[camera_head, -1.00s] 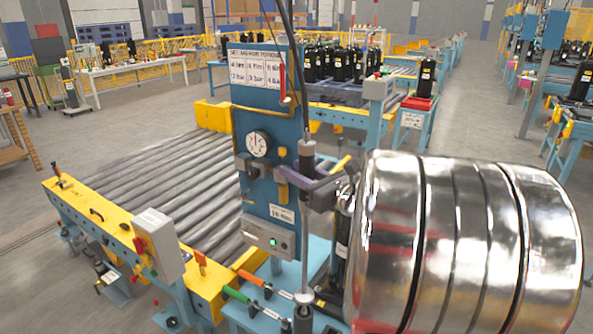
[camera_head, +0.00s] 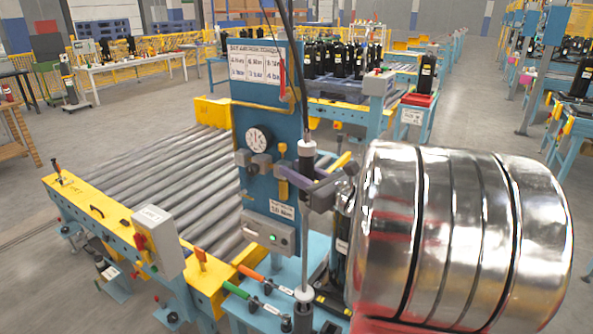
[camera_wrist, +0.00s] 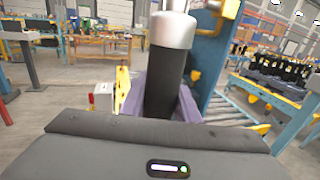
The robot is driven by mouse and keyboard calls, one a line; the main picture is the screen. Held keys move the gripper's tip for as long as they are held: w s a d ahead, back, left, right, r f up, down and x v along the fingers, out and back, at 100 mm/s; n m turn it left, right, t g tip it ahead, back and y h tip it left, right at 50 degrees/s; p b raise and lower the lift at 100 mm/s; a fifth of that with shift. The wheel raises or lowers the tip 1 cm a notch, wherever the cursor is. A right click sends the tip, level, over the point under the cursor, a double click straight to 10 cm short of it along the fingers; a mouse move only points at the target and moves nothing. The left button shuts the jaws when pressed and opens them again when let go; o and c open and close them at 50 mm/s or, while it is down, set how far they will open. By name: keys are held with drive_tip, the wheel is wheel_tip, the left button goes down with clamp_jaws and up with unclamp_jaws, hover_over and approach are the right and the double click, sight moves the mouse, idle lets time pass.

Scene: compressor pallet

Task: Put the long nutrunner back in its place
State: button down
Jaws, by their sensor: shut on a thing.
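The long nutrunner (camera_head: 307,165) hangs upright, with a dark body, a pale band near its top and a long thin grey shaft down to a pale collar (camera_head: 303,295). My gripper (camera_head: 312,188), with purple fingers, is shut around its dark body. In the wrist view the black body with a silver upper end (camera_wrist: 173,60) stands between the purple fingers (camera_wrist: 160,97). The blue panel (camera_head: 267,110) is just behind it, with a grey bracket (camera_head: 262,163) left of the tool. Whether the tool touches the panel or bench, I cannot tell.
A gauge (camera_head: 258,141) and a grey box with a green light (camera_head: 268,233) are on the panel. A roller conveyor (camera_head: 165,185) is left. My shiny arm section covers the right.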

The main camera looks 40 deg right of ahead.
drive_tip(key=shift+f, duration=2.95)
idle(2.3)
drive_tip(key=c, duration=1.3)
unclamp_jaws()
drive_tip(key=shift+o, duration=0.2)
drive_tip(key=shift+f, duration=0.2)
drive_tip(key=s, duration=1.4)
drive_tip(key=shift+d, duration=0.3)
drive_tip(key=shift+w, duration=0.1)
